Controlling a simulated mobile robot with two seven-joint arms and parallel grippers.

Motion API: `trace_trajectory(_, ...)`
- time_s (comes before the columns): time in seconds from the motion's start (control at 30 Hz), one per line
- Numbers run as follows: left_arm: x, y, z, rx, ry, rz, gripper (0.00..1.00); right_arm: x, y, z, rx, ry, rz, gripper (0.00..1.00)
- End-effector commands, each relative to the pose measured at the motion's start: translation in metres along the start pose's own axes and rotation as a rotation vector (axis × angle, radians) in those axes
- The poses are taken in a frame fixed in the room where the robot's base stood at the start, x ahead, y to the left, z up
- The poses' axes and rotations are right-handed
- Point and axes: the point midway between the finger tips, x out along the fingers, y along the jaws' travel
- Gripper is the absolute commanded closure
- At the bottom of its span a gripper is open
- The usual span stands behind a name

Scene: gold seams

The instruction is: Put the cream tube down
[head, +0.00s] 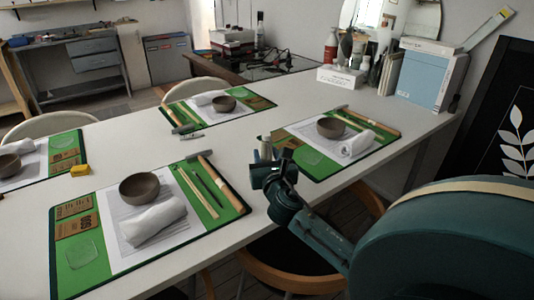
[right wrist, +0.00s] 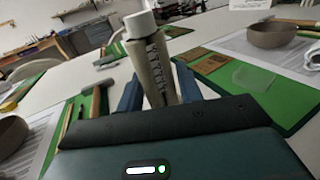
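The cream tube (right wrist: 152,68) has a white cap and dark lettering. In the right wrist view it stands cap up, slightly tilted, between the two blue fingers of my right gripper (right wrist: 160,95), which is shut on it. In the head view the tube (head: 265,147) shows only in small part behind my right gripper (head: 264,168). The gripper is over the white table (head: 235,148), between the front mat and the right back mat. I cannot tell whether the tube's base touches the table; the fingers hide it. My left gripper is not in view.
A front green mat (head: 92,275) holds a bowl (head: 145,188), a rolled cloth (head: 152,221) and tools, with a hammer (head: 208,172) at its edge. A right back mat (head: 322,171) holds another bowl (head: 330,127). A yellow block (head: 80,170) lies left. Bare table lies between the mats.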

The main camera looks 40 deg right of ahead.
Motion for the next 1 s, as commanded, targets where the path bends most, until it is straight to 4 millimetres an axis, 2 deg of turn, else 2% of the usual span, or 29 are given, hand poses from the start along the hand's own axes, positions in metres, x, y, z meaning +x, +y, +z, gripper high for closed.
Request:
trace_trajectory(0.03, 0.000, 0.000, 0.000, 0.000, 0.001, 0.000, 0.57, 0.000, 0.000, 0.001, 0.000, -0.002, 0.000, 0.60)
trace_trajectory(0.17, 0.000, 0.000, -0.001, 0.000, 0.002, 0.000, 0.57, 0.000, 0.000, 0.002, 0.001, -0.005, 0.000, 0.50)
trace_trajectory(0.43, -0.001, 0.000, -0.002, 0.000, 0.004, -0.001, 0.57, 0.001, 0.000, 0.006, 0.001, -0.008, 0.000, 0.50)
trace_trajectory(0.57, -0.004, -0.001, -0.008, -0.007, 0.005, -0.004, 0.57, 0.001, -0.001, 0.021, 0.002, -0.010, -0.001, 0.50)
trace_trajectory(0.63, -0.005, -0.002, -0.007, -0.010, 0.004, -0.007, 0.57, -0.014, 0.000, 0.015, -0.001, -0.005, 0.002, 0.50)
trace_trajectory(1.0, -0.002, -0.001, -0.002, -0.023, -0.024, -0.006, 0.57, -0.094, 0.000, 0.015, 0.002, -0.005, 0.001, 0.50)
